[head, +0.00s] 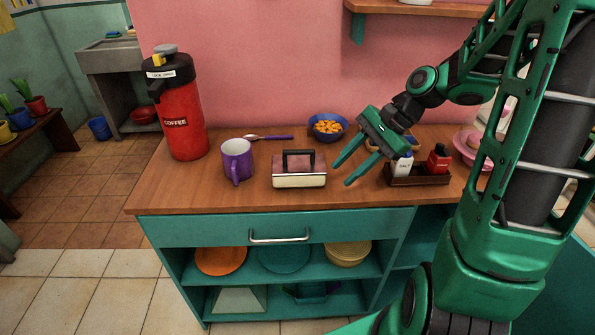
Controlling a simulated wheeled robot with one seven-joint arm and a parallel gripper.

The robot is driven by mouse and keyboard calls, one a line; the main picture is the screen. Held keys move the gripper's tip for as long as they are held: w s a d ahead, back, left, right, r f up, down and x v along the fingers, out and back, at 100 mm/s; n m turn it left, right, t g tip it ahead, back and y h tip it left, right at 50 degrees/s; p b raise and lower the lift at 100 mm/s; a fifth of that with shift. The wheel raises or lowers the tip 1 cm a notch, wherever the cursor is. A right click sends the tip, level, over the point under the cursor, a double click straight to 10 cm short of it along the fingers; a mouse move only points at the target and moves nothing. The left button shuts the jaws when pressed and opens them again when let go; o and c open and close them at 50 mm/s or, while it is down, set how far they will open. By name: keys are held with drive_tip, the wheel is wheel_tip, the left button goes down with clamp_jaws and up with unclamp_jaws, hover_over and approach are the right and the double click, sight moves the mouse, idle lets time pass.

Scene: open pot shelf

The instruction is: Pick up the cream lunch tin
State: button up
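The cream lunch tin (299,181) stands upright on the wooden counter. It has a cream lower body, a shiny lid that looks pinkish, and a dark handle on top. My gripper (344,174) is open and empty, with its two green fingers spread. The fingertips are to the right of the tin, pointing down and left, and look apart from it. How high they are above the counter is hard to tell.
A purple mug (237,160) stands left of the tin, with a red coffee flask (183,120) farther left. Behind are a spoon (270,137) and a blue bowl (328,128) of orange pieces. A condiment caddy (420,179) is to the right. The counter (345,201) is clear in front.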

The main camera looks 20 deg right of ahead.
sight(289, 154)
drive_tip(key=w+m+y, duration=0.1)
drive_tip(key=w+a+r+m+t+y, duration=0.1)
drive_tip(key=w, duration=0.1)
drive_tip(key=w+r+m+y, duration=0.1)
drive_tip(key=w+m+y, duration=0.1)
drive_tip(key=shift+a+r, duration=0.15)
drive_tip(key=shift+a, duration=0.1)
drive_tip(key=shift+w+a+r+m+t+y, duration=0.5)
drive_tip(key=shift+w+a+r+m+y, duration=0.3)
drive_tip(key=shift+a+m+y, duration=0.25)
drive_tip(key=shift+w+a, duration=0.1)
drive_tip(key=shift+a, duration=0.15)
drive_tip(key=shift+r+x, duration=0.2)
drive_tip(key=shift+x, duration=5)
clamp_jaws()
